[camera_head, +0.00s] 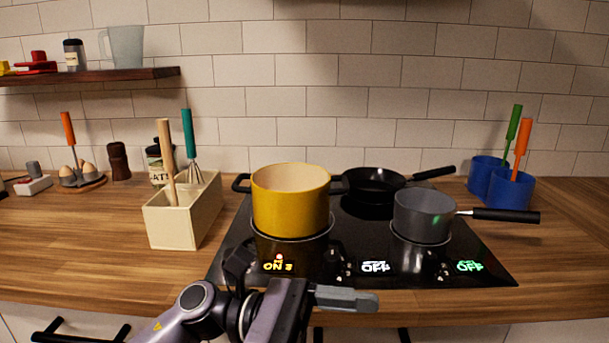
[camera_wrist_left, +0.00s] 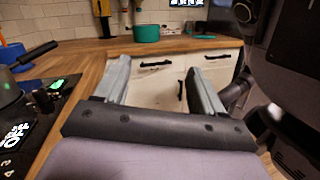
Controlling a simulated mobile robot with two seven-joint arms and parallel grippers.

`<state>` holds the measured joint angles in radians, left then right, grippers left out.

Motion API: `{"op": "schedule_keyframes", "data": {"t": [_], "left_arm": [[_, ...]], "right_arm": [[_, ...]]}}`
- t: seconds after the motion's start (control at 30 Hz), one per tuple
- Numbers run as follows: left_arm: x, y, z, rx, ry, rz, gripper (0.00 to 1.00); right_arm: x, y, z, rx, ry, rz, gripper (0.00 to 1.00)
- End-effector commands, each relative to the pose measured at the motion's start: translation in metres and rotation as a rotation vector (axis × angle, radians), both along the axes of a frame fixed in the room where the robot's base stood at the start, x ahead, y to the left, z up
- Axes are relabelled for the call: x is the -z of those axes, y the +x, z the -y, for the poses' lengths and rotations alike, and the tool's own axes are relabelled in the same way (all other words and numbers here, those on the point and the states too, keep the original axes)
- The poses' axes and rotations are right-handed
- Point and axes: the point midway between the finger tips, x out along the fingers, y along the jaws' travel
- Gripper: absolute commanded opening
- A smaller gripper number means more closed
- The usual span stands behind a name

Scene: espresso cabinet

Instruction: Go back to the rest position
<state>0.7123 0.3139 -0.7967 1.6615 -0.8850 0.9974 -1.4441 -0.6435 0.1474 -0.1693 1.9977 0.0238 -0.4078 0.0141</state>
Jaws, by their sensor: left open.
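My left arm comes in at the bottom of the head view, with the left gripper (camera_head: 348,299) in front of the hob's front edge, turned to the right. The left wrist view shows its two fingers (camera_wrist_left: 157,68) spread apart with nothing between them; cabinet fronts show behind the gap. The gripper is apart from the pots. My right gripper is in neither view.
The black hob (camera_head: 460,272) holds a yellow pot (camera_head: 290,205), a grey saucepan (camera_head: 422,217) and a black frying pan (camera_head: 374,184). The front-left display reads ON; two others read OFF. A cream utensil holder (camera_head: 172,224) stands left; blue pots (camera_head: 510,190) stand right.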

Motion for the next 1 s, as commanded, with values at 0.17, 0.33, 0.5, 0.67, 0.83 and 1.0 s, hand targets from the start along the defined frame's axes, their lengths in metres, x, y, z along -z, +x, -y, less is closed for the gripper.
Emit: {"op": "schedule_keyframes", "data": {"t": [0.17,0.33,0.5,0.67,0.83,1.0], "left_arm": [[-0.008,0.024,-0.017,-0.129,-0.198,-0.571,0.69],[0.013,0.054,-0.052,-0.215,-0.398,-1.121,0.69],[0.064,0.073,-0.099,-0.277,-0.632,-1.663,0.69],[0.133,0.066,-0.147,-0.312,-0.906,-2.149,0.69],[0.214,0.024,-0.197,-0.334,-1.276,-2.603,0.69],[0.276,-0.036,-0.232,0.298,1.449,2.518,0.69]], "right_arm": [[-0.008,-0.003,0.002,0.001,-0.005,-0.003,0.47],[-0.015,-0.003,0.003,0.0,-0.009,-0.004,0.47],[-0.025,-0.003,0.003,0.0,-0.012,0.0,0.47],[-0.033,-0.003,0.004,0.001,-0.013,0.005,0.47],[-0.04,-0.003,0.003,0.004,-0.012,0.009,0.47],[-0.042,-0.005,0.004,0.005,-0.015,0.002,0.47]]}}
